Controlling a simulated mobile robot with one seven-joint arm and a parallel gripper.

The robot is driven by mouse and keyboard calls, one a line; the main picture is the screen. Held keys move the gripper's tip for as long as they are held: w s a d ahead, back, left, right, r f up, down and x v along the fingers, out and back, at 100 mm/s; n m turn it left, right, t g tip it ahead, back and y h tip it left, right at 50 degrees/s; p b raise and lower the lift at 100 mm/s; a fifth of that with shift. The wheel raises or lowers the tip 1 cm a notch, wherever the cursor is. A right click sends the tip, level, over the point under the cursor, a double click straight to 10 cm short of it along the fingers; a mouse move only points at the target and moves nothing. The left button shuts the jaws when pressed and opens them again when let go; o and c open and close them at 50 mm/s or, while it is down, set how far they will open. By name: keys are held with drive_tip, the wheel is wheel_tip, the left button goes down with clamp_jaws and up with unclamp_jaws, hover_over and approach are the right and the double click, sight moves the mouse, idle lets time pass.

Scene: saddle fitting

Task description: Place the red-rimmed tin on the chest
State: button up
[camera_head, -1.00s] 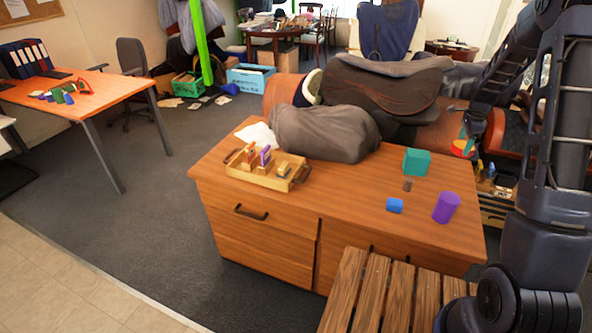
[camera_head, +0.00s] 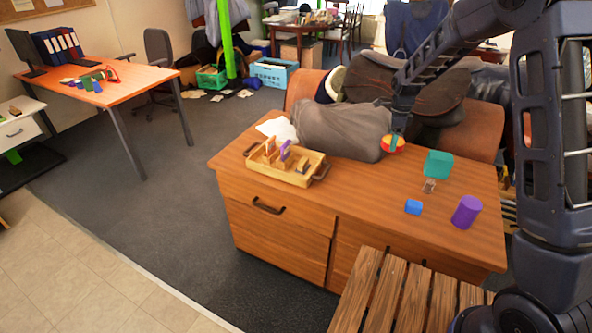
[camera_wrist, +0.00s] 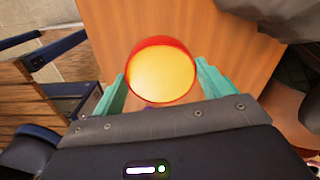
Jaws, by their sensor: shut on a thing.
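The red-rimmed tin (camera_head: 391,144) has a yellow top and a red rim. My gripper (camera_head: 394,139) is shut on it and holds it over the back part of the chest (camera_head: 345,190), near the grey bundle. In the wrist view the tin (camera_wrist: 161,72) sits between the two teal fingers (camera_wrist: 160,88), with the wooden chest top (camera_wrist: 115,30) below it. The tin appears to be above the chest top, but the exact gap cannot be told. The tin's underside is hidden.
A slatted bench (camera_head: 385,300) is in front. The chest top's middle is clear.

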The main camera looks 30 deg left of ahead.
drive_tip(key=s+a, duration=0.8)
drive_tip(key=a, duration=0.1)
drive_tip(key=f, duration=2)
drive_tip(key=shift+w+a, duration=0.1)
drive_tip(key=shift+a, duration=0.15)
drive_tip(key=shift+f, duration=0.1)
drive_tip(key=o, duration=1.2)
drive_tip(key=shift+c, duration=0.2)
